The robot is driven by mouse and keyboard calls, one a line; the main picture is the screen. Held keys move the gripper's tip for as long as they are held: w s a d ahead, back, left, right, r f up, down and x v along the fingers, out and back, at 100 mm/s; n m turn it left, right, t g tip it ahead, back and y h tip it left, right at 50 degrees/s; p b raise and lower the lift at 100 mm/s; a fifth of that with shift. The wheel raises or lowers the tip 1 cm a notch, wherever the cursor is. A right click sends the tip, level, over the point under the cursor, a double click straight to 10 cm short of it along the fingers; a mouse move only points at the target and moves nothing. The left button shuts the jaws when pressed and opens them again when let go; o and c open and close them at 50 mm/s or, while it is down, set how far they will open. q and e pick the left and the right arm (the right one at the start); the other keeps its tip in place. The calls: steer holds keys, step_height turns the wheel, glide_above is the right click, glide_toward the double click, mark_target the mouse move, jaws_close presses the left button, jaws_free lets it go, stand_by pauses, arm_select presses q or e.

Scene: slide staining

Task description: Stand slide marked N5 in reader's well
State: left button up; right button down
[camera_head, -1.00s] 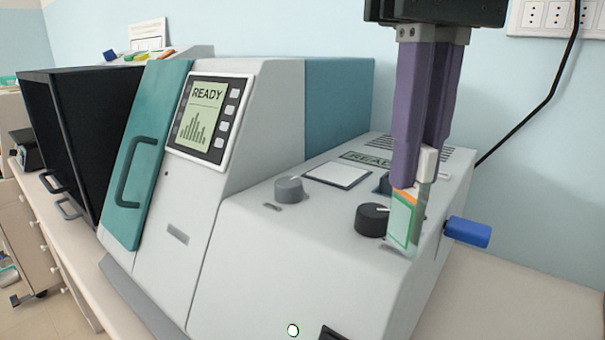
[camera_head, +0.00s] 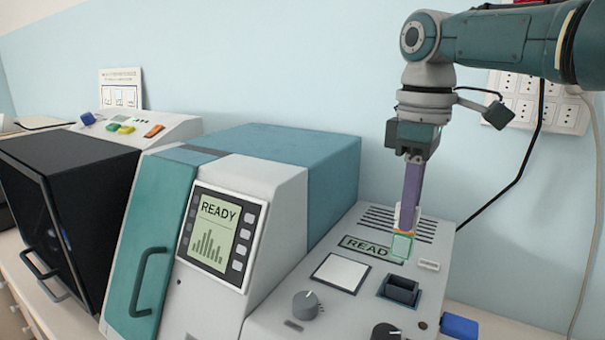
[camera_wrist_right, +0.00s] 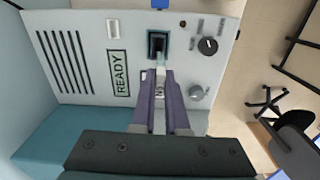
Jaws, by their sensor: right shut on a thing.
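My right gripper (camera_head: 408,222) points down over the reader's top panel and is shut on a slide (camera_head: 402,247). The slide is clear glass with a green outline and an orange strip, and it hangs below the fingers. In the right wrist view my right gripper (camera_wrist_right: 160,78) holds the slide by its white end, marked N5 (camera_wrist_right: 160,91). The reader's well (camera_head: 399,291) is a dark slot in the top panel. In the head view the slide shows just above and behind it, over the panel label. The well (camera_wrist_right: 157,43) lies beyond the fingertips in the wrist view. My left gripper is not in view.
The reader (camera_head: 255,190) has a READY screen and a teal door. A pale square pad (camera_head: 341,272), a grey knob (camera_head: 305,305) and a black knob (camera_head: 386,333) surround the well. A blue lever (camera_head: 459,326) sticks out at the right side. A black cabinet (camera_head: 70,190) stands left.

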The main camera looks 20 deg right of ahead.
mark_target(406, 260)
steer(key=shift+s+d+f+n, duration=0.1)
steer(key=shift+d+f+n, duration=0.1)
steer(key=shift+d+n, duration=0.15)
step_height(406, 260, down, 4)
steer(key=b, duration=0.4)
step_height(406, 260, down, 3)
steer(key=b, duration=0.3)
steer(key=shift+r, duration=0.2)
arm_select(q)
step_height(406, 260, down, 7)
steer(key=shift+b, duration=0.3)
arm_select(e)
steer(key=shift+f, duration=0.45)
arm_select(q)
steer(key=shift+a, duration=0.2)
arm_select(e)
steer(key=c, duration=0.8)
jaws_free()
steer(key=shift+c, duration=0.2)
step_height(406, 260, up, 9)
steer(key=shift+f+b, duration=0.15)
steer(key=shift+b, duration=0.8)
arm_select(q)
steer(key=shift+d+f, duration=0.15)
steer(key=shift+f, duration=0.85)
arm_select(e)
steer(key=shift+r, duration=0.65)
